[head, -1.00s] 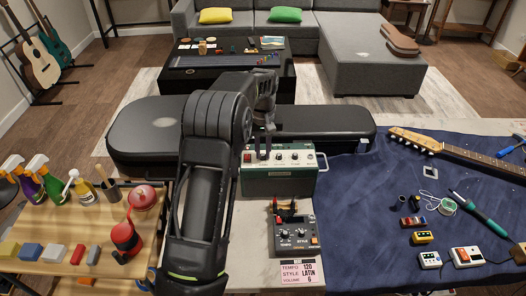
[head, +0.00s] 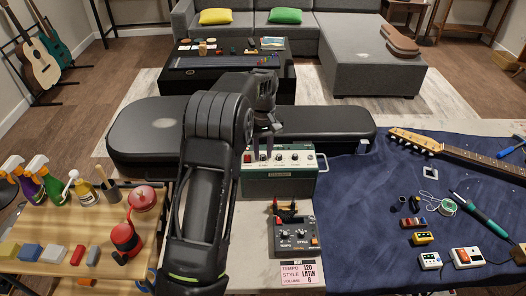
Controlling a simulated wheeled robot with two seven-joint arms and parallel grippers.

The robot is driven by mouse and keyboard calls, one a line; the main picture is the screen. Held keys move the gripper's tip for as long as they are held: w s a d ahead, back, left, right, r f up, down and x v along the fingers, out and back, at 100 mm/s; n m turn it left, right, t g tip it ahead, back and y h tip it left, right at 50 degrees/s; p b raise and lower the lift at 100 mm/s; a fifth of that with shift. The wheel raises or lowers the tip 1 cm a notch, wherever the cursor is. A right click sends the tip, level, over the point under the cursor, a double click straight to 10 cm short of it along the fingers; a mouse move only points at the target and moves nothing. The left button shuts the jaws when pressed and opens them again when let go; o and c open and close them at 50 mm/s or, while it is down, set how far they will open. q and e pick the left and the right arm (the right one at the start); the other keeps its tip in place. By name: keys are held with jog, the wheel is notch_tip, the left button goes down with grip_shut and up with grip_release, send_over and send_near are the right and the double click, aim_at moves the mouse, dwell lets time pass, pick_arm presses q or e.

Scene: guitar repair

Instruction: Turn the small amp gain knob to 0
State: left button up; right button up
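The small amp (head: 279,185) is a green box with a pale control panel on top. It stands on the light table in the middle of the head view. My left gripper (head: 263,154) points down at the left part of the panel. Its two fingers look apart, one on each side of a small gap. The knob labels are too small to read. My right gripper is not in view.
A drum machine (head: 295,237) with a tempo and style card (head: 299,274) stands in front of the amp. A blue cloth (head: 365,215) with pedals and a guitar neck (head: 460,153) lies to the right. A black case (head: 330,121) lies behind the amp.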

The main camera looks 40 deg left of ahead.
aim_at(263, 155)
pick_arm(q)
jog(key=shift+o, duration=1.2)
jog(key=shift+r+b, duration=0.65)
jog(key=shift+r, duration=3.2)
